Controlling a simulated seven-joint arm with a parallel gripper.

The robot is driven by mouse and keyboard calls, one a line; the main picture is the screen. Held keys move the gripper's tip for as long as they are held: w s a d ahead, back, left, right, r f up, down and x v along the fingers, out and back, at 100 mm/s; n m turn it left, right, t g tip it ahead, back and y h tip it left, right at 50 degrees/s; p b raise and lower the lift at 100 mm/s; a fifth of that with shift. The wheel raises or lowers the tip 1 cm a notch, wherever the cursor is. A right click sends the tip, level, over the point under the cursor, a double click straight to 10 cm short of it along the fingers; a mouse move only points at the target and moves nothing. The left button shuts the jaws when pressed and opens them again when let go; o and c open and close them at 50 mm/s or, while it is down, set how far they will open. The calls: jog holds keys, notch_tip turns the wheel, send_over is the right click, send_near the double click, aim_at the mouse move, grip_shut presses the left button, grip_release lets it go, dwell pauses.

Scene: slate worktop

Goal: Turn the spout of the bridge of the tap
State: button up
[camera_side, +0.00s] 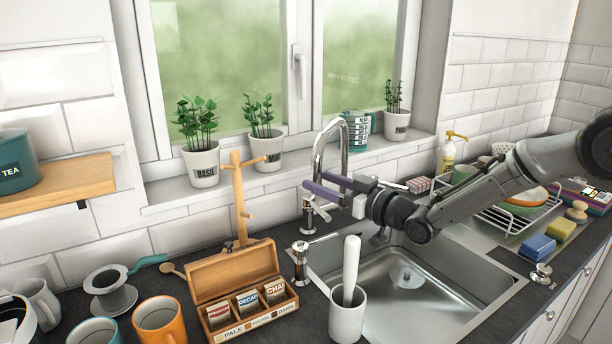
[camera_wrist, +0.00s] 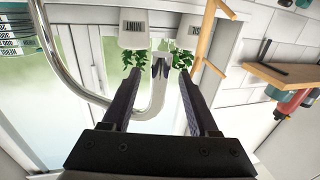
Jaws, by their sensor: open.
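The chrome tap's tall arched spout (camera_side: 344,144) stands in front of the window behind the sink. The tap's lower body (camera_side: 309,214) shows beneath my gripper, with a lever beside it. My gripper (camera_side: 317,184), with dark purple fingers, reaches in from the right at the level of the spout's lower end. In the wrist view, which is upside down, my gripper (camera_wrist: 158,78) is open. The spout's outlet leg (camera_wrist: 159,92) lies between its two fingers, with gaps visible on both sides. Part of the spout is hidden behind the fingers in the side view.
A steel sink (camera_side: 412,283) lies below my arm. A white utensil pot (camera_side: 347,318), a wooden tea box (camera_side: 243,298) and a mug tree (camera_side: 238,198) stand to the front and left. Plant pots (camera_side: 203,163) line the sill. A dish rack (camera_side: 514,214) stands right.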

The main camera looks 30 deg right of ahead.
jog(key=shift+x, duration=2.7)
jog(key=shift+c, duration=0.2)
grip_shut()
